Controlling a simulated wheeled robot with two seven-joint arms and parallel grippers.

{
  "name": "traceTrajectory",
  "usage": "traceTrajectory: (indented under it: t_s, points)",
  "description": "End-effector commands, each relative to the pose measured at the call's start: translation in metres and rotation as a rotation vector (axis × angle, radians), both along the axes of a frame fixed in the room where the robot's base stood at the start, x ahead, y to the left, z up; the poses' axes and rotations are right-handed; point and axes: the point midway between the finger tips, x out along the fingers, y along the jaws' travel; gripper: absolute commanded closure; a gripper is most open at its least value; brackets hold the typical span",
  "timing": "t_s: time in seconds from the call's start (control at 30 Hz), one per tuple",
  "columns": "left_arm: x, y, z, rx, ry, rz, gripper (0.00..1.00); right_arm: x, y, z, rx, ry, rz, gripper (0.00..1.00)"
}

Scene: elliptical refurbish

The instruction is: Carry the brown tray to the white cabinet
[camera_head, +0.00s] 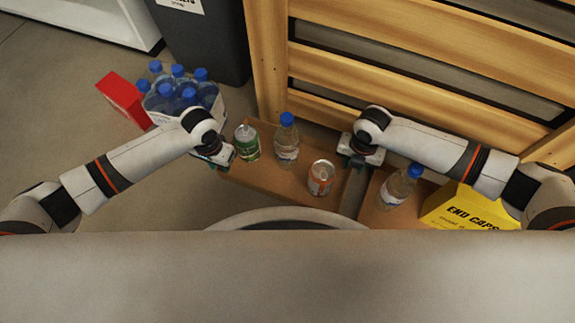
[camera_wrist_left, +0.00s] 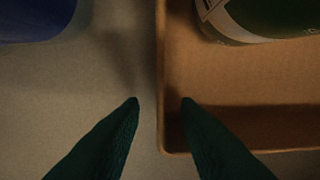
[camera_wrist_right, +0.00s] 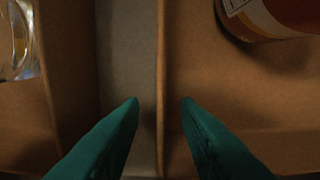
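The brown tray (camera_head: 270,180) lies low in front of the wooden slats and holds a green can (camera_head: 247,142), a clear bottle with a blue cap (camera_head: 286,143) and an orange can (camera_head: 321,178). My left gripper (camera_head: 222,158) is open at its left end; in the left wrist view the fingertips (camera_wrist_left: 160,100) stand either side of the tray wall (camera_wrist_left: 162,60). My right gripper (camera_head: 358,160) is open at its right end, fingertips (camera_wrist_right: 160,100) either side of the wall (camera_wrist_right: 163,60). Contact with the walls cannot be told. A white cabinet-like unit (camera_head: 120,22) shows at upper left.
A second brown tray (camera_head: 375,215) lies close on the right, across a narrow gap, with a bottle (camera_head: 397,188) and a yellow box (camera_head: 465,208). A bottle pack (camera_head: 180,98), red box (camera_head: 122,97) and dark bin (camera_head: 205,45) stand left. Floor at far left is clear.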

Motion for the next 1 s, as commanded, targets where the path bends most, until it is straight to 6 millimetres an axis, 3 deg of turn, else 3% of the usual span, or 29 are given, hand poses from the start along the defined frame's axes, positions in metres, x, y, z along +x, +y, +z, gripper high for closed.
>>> traceTrajectory:
  t_s: [0.03,0.2,0.67,1.0]
  points:
    - [0.0,0.0,0.0,0.0,0.0,0.0,0.73,0.0,0.0,0.0,0.0,0.0,0.0,0.73]
    - [0.0,0.0,0.0,0.0,0.0,0.0,1.0,0.0,0.0,0.0,0.0,0.0,0.0,1.0]
    - [0.001,0.0,0.005,-0.001,-0.003,0.0,1.0,0.001,0.0,0.005,0.0,-0.002,-0.001,1.0]
    - [0.001,0.0,0.031,0.0,-0.002,0.001,1.0,0.001,0.0,0.031,0.0,-0.002,-0.001,1.0]
